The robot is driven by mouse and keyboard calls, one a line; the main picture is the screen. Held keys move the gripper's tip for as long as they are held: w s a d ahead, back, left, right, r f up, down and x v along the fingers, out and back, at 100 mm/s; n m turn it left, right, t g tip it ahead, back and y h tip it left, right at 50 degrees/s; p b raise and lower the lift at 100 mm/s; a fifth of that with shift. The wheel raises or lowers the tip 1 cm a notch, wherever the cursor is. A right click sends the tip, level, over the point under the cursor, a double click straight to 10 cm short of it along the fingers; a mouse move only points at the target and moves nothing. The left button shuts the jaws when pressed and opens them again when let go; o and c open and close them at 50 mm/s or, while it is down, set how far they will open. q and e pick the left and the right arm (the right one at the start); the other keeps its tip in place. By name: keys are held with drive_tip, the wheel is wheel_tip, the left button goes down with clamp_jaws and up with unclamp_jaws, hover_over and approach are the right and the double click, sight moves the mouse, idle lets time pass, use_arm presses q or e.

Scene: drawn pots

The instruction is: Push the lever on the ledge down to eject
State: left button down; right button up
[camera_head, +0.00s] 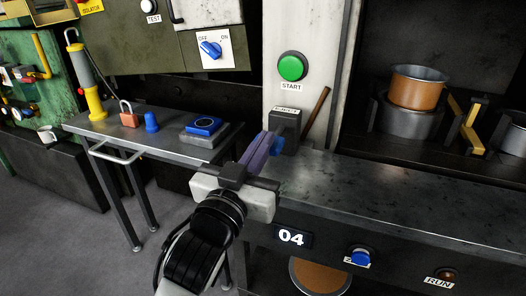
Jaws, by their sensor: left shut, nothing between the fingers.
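The lever (315,108) is a brown rod that slants up and to the right from a dark box (286,122) with a small label on top. The box stands on the ledge (390,196) at the foot of the pale column. My left gripper (270,143) is shut and empty, its purplish fingers reaching to the box's front left side. The fingers hide part of the box's lower front, and a blue patch shows beside their tips. The fingertips are left of and below the rod, apart from it. I cannot tell whether they touch the box. My right gripper is not in view.
A green START button (292,67) sits on the column above the box. Copper and dark pots (418,88) stand on the right. A side table (165,143) on the left holds a padlock (129,115) and a blue-topped device (204,126). The ledge's middle is clear.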

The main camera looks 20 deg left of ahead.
use_arm(q)
wheel_tip(320, 180, up, 5)
drive_tip(key=shift+s+r+p, duration=0.1)
drive_tip(key=shift+p, duration=0.45)
